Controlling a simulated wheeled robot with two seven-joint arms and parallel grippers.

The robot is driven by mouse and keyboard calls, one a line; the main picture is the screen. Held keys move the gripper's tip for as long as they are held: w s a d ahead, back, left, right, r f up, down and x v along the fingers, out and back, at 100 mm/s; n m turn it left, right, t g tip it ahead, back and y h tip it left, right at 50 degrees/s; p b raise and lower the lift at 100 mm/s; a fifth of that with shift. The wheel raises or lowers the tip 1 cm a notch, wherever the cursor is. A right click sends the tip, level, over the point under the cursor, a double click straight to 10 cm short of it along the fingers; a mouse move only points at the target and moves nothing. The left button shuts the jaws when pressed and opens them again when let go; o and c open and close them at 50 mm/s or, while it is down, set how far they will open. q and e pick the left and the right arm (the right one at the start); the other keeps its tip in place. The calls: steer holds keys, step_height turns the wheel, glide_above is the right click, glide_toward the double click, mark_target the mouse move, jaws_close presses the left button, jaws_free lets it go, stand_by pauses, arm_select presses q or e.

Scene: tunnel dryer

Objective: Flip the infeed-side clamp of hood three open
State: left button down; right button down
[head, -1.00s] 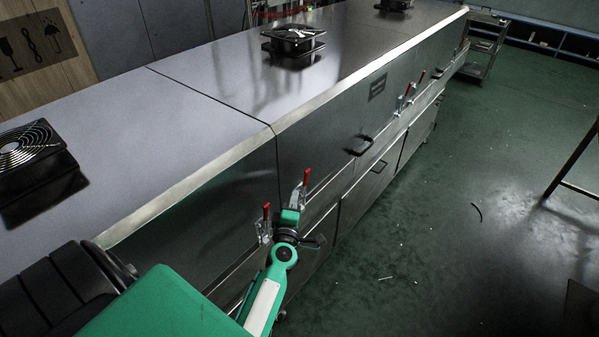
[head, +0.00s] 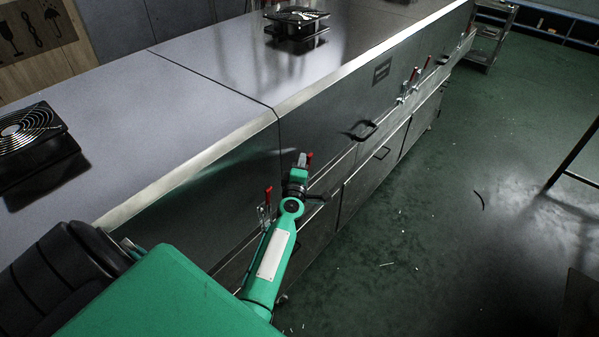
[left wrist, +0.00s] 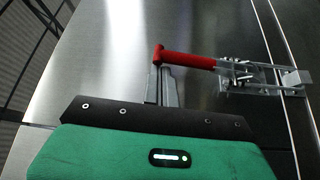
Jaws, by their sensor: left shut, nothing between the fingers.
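A toggle clamp with a red handle (head: 310,158) is on the side panel, just right of the seam between two hoods. Its handle points up in the head view. My left gripper (head: 302,161) is shut and empty at this handle, largely hiding the clamp's metal body. In the left wrist view, the red handle (left wrist: 188,60) runs sideways from its metal bracket (left wrist: 262,78). The shut fingers (left wrist: 162,86) lie close by the handle's free end; I cannot tell whether they touch it. My right gripper is not in view.
Another red-handled clamp (head: 267,200) sits left of the seam, close to my forearm. Two more clamps (head: 408,86) (head: 423,68) are farther along. A black handle (head: 362,130) sticks out from the panel. Fans (head: 297,22) stand on top. The green floor (head: 430,200) at right is mostly clear.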

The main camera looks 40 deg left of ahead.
arm_select(q)
steer(key=shift+w+a, duration=0.25)
steer(key=shift+w, duration=0.25)
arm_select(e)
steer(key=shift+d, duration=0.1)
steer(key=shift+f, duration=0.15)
